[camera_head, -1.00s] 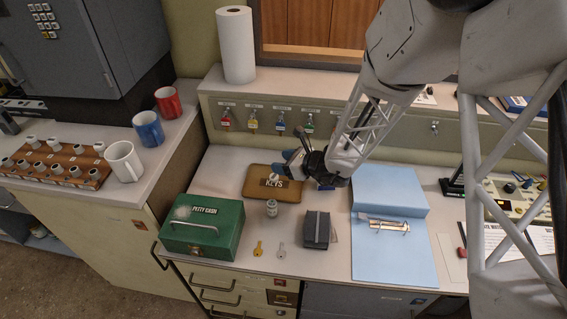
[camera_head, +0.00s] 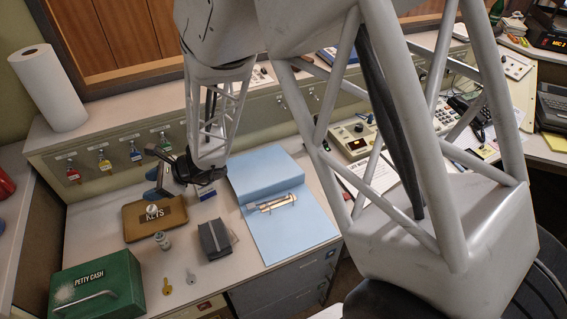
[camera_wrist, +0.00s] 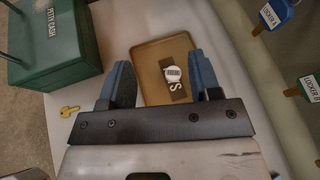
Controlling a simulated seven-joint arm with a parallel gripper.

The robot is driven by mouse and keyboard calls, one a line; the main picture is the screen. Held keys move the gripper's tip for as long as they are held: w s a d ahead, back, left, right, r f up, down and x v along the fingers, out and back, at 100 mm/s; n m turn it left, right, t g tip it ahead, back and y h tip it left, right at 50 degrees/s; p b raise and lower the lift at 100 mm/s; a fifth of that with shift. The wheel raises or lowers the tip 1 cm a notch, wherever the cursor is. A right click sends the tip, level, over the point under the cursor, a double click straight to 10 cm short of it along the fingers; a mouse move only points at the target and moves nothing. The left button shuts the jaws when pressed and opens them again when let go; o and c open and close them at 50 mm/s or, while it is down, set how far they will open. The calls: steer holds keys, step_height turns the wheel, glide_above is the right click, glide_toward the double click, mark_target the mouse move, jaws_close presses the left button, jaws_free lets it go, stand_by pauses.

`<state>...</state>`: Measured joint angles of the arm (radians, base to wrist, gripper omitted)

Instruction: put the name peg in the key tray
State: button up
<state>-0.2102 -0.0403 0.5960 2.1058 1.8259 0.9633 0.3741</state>
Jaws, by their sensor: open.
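The key tray (camera_head: 130,227) is a shallow tan tray with a dark KEYS label, lying on the desk. My gripper (camera_head: 153,182) is beside and above the tray's far right side, with blue fingers. Whether the peg stands or leans is unclear.
A green petty cash box (camera_head: 98,287) stands front left. A small pale cylinder (camera_head: 163,241), two keys (camera_head: 167,286), a dark box (camera_head: 215,239) and a blue binder (camera_head: 285,215) surround the tray. Key hooks line the panel behind (camera_head: 104,160).

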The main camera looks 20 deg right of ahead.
steer(key=s+d+r+n+g+h, duration=0.15)
steer(key=s+d+r+n, duration=0.25)
steer(key=s+r+n, duration=0.4)
steer(key=s+d+r+n+h, duration=0.5)
steer(key=s+d+r, duration=0.2)
steer(key=s+d, duration=0.3)
steer(key=s+d+r+n+h, duration=0.6)
steer(key=s+d, duration=0.4)
steer(key=d, duration=0.3)
steer(key=shift+r+n, duration=0.3)
steer(key=shift+r, duration=0.2)
